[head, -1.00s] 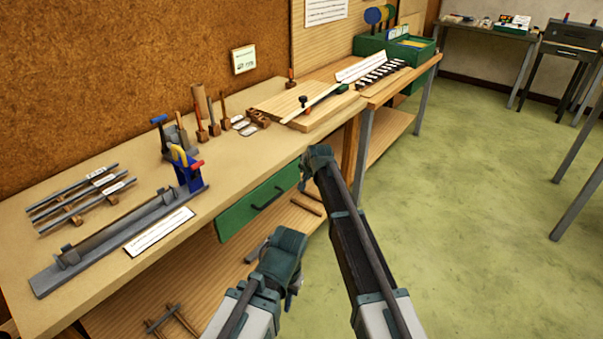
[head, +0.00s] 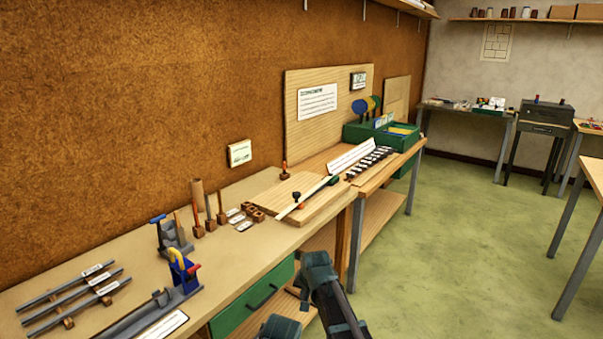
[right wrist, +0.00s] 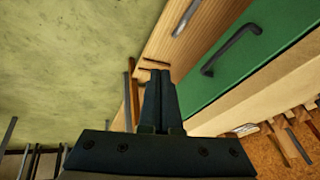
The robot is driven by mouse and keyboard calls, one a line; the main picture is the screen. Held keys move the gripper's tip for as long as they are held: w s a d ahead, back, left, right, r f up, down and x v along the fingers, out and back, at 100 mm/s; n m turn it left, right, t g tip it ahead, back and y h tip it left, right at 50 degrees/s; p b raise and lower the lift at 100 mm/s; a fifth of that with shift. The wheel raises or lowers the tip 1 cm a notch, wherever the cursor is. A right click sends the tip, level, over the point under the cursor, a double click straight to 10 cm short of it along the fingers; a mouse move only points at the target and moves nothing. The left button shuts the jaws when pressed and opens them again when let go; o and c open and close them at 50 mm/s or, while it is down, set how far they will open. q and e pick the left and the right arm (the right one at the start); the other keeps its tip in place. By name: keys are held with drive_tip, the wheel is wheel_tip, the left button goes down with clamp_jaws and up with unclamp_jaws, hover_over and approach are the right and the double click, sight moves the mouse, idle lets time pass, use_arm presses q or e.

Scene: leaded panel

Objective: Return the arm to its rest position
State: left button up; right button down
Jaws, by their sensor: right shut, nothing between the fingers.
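My right gripper (right wrist: 160,78) is shut and empty in the right wrist view. Its dark fingers lie close together in front of the bench, beside the green drawer and wooden shelf as seen there. In the head view my right arm (head: 320,275) reaches up from the bottom edge, in front of the bench; its fingertips cannot be made out there. A teal part of my left arm (head: 280,328) shows at the bottom edge, cut off by the frame. The left jaws are out of view.
The workbench (head: 222,262) carries rods (head: 70,300), tools, a wooden board (head: 290,195) and a green box (head: 402,140). Its green drawer (head: 250,300) is near my right arm; the drawer handle (right wrist: 230,48) shows in the wrist view. Green floor (head: 450,260) is open to the right.

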drive_tip(key=s+d+r+n+g+h+p, duration=0.1)
drive_tip(key=s+d+n+g+p, duration=0.1)
drive_tip(key=s, duration=1.3)
drive_tip(key=s+d+r+n+g+h+p, duration=0.1)
drive_tip(key=s+d+n+g, duration=0.2)
drive_tip(key=s, duration=1.2)
drive_tip(key=shift+r+n+h+p, duration=0.35)
drive_tip(key=shift+n+h+p, duration=0.05)
drive_tip(key=shift+n, duration=0.6)
drive_tip(key=shift+a, duration=0.1)
